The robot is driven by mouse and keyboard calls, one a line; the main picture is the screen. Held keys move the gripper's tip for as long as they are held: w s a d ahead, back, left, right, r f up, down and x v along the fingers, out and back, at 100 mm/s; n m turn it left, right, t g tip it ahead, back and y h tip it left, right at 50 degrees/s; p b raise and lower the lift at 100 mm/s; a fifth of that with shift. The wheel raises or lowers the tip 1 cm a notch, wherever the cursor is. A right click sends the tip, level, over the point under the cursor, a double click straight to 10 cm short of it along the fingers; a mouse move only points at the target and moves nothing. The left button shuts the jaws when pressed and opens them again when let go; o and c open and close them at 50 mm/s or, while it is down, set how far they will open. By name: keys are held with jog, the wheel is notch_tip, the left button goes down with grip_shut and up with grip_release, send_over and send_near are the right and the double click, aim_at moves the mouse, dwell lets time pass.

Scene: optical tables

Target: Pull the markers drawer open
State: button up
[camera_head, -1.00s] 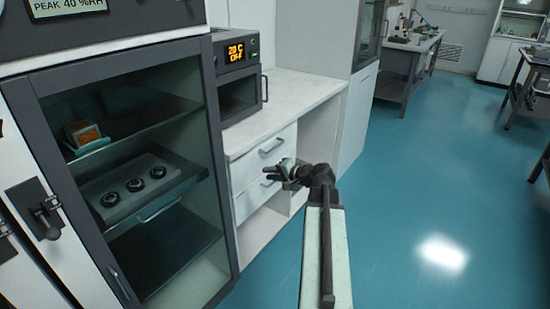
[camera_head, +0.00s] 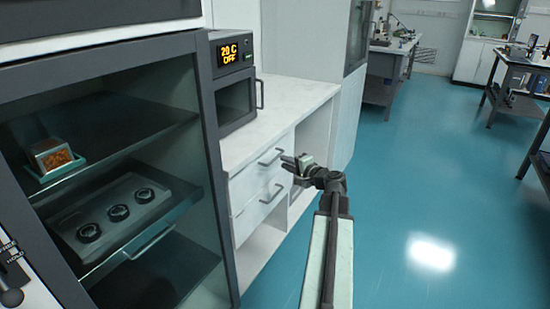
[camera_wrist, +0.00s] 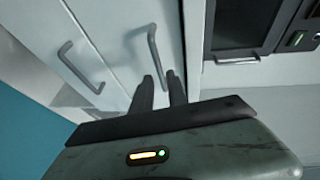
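A white drawer unit under the counter has two drawers. The upper drawer (camera_head: 253,178) and lower drawer (camera_head: 258,208) each have a grey bar handle, and both look shut. I see no readable label marking which holds markers. My gripper (camera_head: 290,160) is just right of the upper drawer's handle (camera_head: 270,156) in the head view. In the wrist view the two fingers (camera_wrist: 161,76) are apart, with that upper handle (camera_wrist: 153,45) just ahead of the tips. I cannot tell whether they touch it. The lower handle (camera_wrist: 70,67) is off to the left.
A glass-fronted cabinet (camera_head: 215,165) with shelves stands at the left. A small oven (camera_head: 236,100) sits on the white counter (camera_head: 290,95). Blue floor (camera_head: 420,190) is clear to the right. Benches (camera_head: 385,85) stand farther back.

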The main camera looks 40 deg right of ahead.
aim_at(277, 158)
jog(key=b+x, duration=0.1)
jog(key=x, duration=0.6)
jog(key=shift+w+d+f, duration=0.15)
jog(key=shift+w+d, duration=0.05)
jog(key=shift+d, duration=0.05)
grip_shut()
dwell(1.0)
